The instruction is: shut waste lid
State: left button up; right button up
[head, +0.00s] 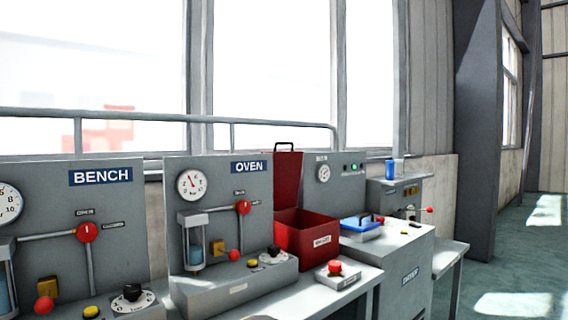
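The waste box (312,240) is a red open-topped bin with a small white label on its front. It stands on the bench between the oven station and the station to its right. Neither of my grippers is in the head view.
The oven panel (222,215) with dial and red knob stands left of the box. A grey block with a red button (335,268) sits in front of it. A blue-topped tray (361,223) lies to its right. A railing (180,117) runs behind.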

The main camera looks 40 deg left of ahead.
aim_at(286, 165)
jog(key=i+l+u, duration=0.15)
jog(key=i+u, duration=0.25)
jog(key=i+l+u, duration=0.15)
jog(key=u, duration=0.2)
jog(key=i+l+u, duration=0.25)
jog(key=l+u, duration=0.15)
jog(key=i+l+u, duration=0.15)
jog(key=l+u, duration=0.2)
